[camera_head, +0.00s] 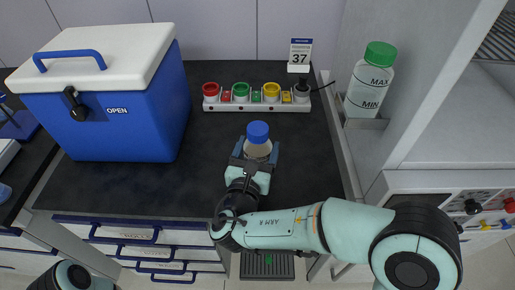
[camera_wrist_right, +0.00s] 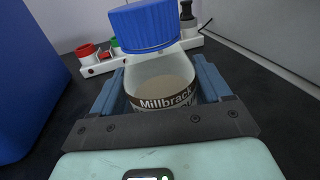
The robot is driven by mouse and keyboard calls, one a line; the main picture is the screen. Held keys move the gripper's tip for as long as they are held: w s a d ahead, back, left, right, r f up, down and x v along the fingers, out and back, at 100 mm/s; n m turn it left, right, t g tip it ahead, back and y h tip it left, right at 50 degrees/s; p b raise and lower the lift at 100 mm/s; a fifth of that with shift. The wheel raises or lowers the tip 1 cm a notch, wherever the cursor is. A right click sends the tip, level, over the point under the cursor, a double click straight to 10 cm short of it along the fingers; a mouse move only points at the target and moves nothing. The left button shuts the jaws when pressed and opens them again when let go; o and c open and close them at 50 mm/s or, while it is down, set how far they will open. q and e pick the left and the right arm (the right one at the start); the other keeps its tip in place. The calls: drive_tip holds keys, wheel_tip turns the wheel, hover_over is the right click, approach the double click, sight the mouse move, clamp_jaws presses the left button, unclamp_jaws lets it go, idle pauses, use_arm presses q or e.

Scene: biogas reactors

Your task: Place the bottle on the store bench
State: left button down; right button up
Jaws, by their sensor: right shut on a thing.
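A clear bottle (camera_head: 257,150) with a blue cap and grey-brown contents is in the middle of the black-topped bench (camera_head: 120,188) in the head view. My right gripper (camera_head: 256,158) is shut on it, with the blue fingers on either side. In the right wrist view the bottle (camera_wrist_right: 160,92) is upright between the fingers, and its label reads "Millbrack". I cannot tell whether its base touches the bench top. My left gripper is not in view; only a piece of my arm shows at the bottom left.
A blue cool box (camera_head: 125,118) with a white lid fills the bench's left side. A white rack (camera_head: 256,105) with red, green and yellow pieces lies at the back, beside a "37" sign (camera_head: 299,54). A green-capped bottle (camera_head: 369,82) hangs at the right wall. Bench top is clear around the bottle.

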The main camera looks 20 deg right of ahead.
drive_tip(key=shift+f, duration=0.1)
drive_tip(key=o, duration=1.3)
drive_tip(key=shift+o, duration=0.2)
drive_tip(key=shift+s+a, duration=0.2)
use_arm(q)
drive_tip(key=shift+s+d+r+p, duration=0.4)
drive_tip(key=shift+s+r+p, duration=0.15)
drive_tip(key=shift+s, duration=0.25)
use_arm(e)
drive_tip(key=v, duration=1.1)
drive_tip(key=shift+s, duration=0.3)
